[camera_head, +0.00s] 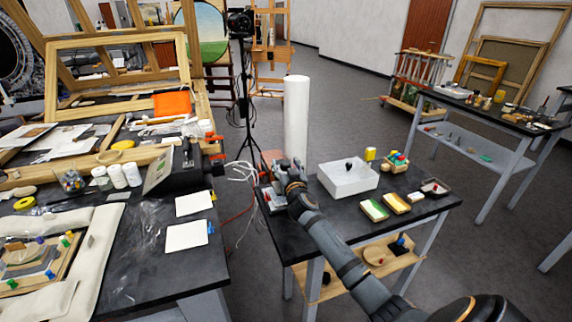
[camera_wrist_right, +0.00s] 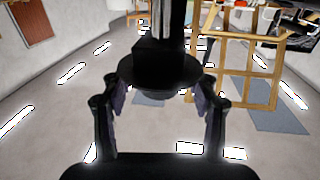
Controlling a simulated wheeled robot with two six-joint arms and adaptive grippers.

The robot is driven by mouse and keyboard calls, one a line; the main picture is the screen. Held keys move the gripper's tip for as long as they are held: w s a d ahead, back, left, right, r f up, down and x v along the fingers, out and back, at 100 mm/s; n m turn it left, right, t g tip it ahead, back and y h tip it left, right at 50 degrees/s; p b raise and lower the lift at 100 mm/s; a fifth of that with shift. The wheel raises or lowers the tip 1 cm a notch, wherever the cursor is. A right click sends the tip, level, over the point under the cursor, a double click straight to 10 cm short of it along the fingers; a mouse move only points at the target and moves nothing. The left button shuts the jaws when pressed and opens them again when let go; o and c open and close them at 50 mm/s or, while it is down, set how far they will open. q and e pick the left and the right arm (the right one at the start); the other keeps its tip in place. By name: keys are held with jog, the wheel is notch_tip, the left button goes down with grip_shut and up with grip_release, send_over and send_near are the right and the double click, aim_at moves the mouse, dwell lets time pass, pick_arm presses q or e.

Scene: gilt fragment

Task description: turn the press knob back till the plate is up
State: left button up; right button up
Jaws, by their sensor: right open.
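The press stands at the left end of the black side table in the head view, mostly hidden behind my right gripper (camera_head: 284,178). In the right wrist view a round black knob (camera_wrist_right: 158,72) sits on a dark upright part. My open right gripper (camera_wrist_right: 160,98) has one finger on each side of the knob, close to its rim; I cannot tell whether they touch it. The plate is hidden, so its height cannot be told. My left gripper is not in view.
A white cylinder (camera_head: 296,115) stands right behind my right gripper. A white box (camera_head: 347,180) and small coloured blocks (camera_head: 397,203) are to the right on the side table (camera_head: 330,216). A crowded workbench (camera_head: 150,260) is across a gap to the left, with cables between.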

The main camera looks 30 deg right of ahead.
jog(key=c, duration=1.2)
jog(key=shift+r+n+t+y+p, duration=0.15)
jog(key=shift+n+t+y+p, duration=0.15)
jog(key=shift+n+y+p, duration=0.45)
jog(key=n+y+p, duration=0.1)
jog(key=y+p, duration=0.1)
jog(key=p, duration=0.4)
jog(key=r+n+y+p, duration=0.1)
jog(key=y+p, duration=0.1)
jog(key=p, duration=0.5)
jog(key=shift+w+r+n+t+y, duration=0.1)
jog(key=shift+r+n+t+y, duration=0.15)
jog(key=shift+n+t, duration=0.1)
jog(key=shift+d+f+n+y+p, duration=0.1)
jog(key=shift+f+n+y+p, duration=0.3)
jog(key=shift+f+y, duration=0.35)
jog(key=shift+n+y, duration=0.4)
jog(key=shift+y, duration=0.35)
jog(key=shift+f+n+y+b, duration=0.1)
jog(key=shift+n+y+b, duration=0.2)
jog(key=shift+n+y, duration=0.3)
jog(key=shift+y, duration=0.3)
jog(key=shift+f, duration=0.15)
jog(key=o, duration=1.2)
